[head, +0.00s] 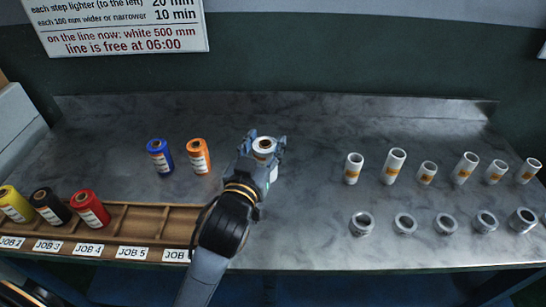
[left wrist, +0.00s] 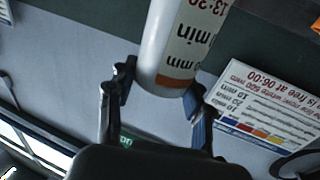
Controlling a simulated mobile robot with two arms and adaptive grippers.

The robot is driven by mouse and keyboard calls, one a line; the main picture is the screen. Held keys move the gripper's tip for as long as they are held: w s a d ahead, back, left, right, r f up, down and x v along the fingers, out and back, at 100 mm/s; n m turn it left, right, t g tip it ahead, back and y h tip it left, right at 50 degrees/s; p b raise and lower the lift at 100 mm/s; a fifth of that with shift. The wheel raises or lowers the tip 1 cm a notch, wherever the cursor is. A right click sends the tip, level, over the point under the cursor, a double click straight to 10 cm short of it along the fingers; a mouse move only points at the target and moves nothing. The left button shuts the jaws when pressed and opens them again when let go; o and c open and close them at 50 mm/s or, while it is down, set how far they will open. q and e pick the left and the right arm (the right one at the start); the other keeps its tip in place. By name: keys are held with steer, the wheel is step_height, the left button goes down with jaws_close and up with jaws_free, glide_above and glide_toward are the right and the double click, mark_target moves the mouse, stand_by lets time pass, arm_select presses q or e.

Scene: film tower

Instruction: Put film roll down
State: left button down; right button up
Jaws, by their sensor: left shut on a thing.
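My left gripper (head: 262,142) is shut on a white film roll (head: 264,149) over the metal table (head: 310,215), to the right of the orange roll (head: 198,156). I cannot tell if the roll's base touches the table. In the left wrist view the white film roll (left wrist: 178,42), with printed text and an orange-brown band, sits between the two fingers of the left gripper (left wrist: 160,88). A blue roll (head: 160,157) stands left of the orange one. My right gripper is not in view.
A wooden rack (head: 150,213) labelled by job holds yellow (head: 16,204), black (head: 48,206) and red (head: 89,208) rolls; its JOB 5 slot is empty. White cores (head: 428,172) and grey metal rings (head: 405,224) stand on the right. A sign (head: 120,22) hangs behind.

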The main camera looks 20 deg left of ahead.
arm_select(q)
steer(key=w, duration=0.1)
steer(key=w+f, duration=0.1)
steer(key=w, duration=0.1)
steer(key=w+f, duration=0.1)
steer(key=shift+w+a+f, duration=0.1)
steer(key=shift+w+a, duration=0.1)
steer(key=shift+a, duration=0.1)
steer(key=w+f, duration=0.4)
steer(key=f, duration=0.4)
steer(key=shift+a+f+b, duration=0.15)
steer(key=shift+f+b, duration=0.05)
steer(key=shift+b, duration=0.15)
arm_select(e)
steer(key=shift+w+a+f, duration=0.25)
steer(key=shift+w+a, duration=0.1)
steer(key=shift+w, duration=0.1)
arm_select(q)
steer(key=shift+w, duration=0.1)
steer(key=c, duration=1)
jaws_free()
steer(key=shift+f, duration=0.2)
steer(key=o, duration=0.4)
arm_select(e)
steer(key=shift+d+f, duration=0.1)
arm_select(q)
steer(key=shift+r, duration=0.1)
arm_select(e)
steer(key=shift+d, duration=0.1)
